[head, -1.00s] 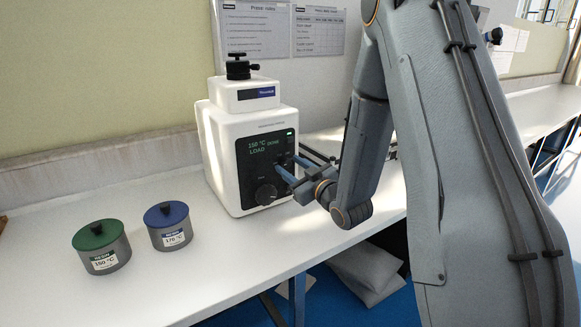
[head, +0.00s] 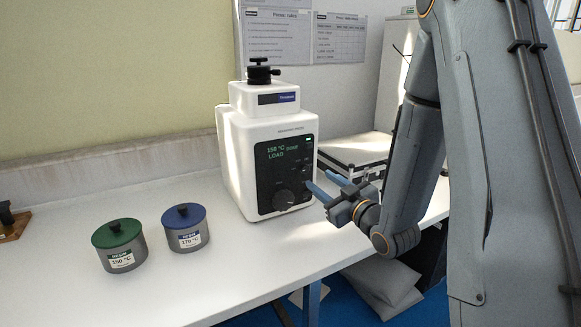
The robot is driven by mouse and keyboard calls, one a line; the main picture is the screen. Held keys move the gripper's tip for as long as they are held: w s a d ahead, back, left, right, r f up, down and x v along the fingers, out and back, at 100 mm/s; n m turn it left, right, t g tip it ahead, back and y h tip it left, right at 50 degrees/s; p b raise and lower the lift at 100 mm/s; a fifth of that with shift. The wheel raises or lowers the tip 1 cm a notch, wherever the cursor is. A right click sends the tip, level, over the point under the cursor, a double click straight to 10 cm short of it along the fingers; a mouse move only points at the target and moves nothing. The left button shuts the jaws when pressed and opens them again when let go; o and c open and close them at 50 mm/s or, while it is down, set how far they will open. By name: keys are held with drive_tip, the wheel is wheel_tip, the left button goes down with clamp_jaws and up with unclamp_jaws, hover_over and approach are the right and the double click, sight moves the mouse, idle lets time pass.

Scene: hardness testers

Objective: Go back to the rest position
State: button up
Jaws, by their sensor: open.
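My gripper (head: 326,184) is open and empty. Its two blue fingers point left toward the front of the white press (head: 237,165), close to the right edge of its dark panel. I cannot tell for certain whether a fingertip touches the panel. The panel's display (head: 283,152) reads 150 °C and LOAD, with a small green light at its upper right. A round black knob (head: 283,199) sits low on the panel. My arm hangs down on the right side of the view.
A green-lidded tin (head: 120,260) labelled 150 °C and a blue-lidded tin (head: 186,241) labelled 170 °C stand left of the press. A dark-edged case (head: 355,148) lies behind my gripper. The bench front is clear. Sheets hang on the wall.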

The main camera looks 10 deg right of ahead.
drive_tip(key=s+f+m+g+h, duration=0.1)
drive_tip(key=s+f+g+h, duration=0.1)
drive_tip(key=g, duration=0.1)
drive_tip(key=s+d+f+m+g+h, duration=0.1)
drive_tip(key=s+f+g, duration=0.2)
drive_tip(key=s+f+m+g+h, duration=0.2)
drive_tip(key=s+f+g, duration=0.1)
drive_tip(key=shift+s+d+h+p, duration=0.15)
drive_tip(key=shift+s+h+p, duration=0.1)
drive_tip(key=shift+h+p, duration=0.05)
drive_tip(key=s+a+m+g, duration=0.1)
drive_tip(key=s+g, duration=0.3)
drive_tip(key=s, duration=0.6)
drive_tip(key=s+a+r+m+g, duration=0.1)
drive_tip(key=s+a+g, duration=0.2)
drive_tip(key=s, duration=0.6)
drive_tip(key=shift+s+a+m+g, duration=0.15)
drive_tip(key=shift+s+m+g, duration=0.25)
drive_tip(key=shift+g, duration=0.2)
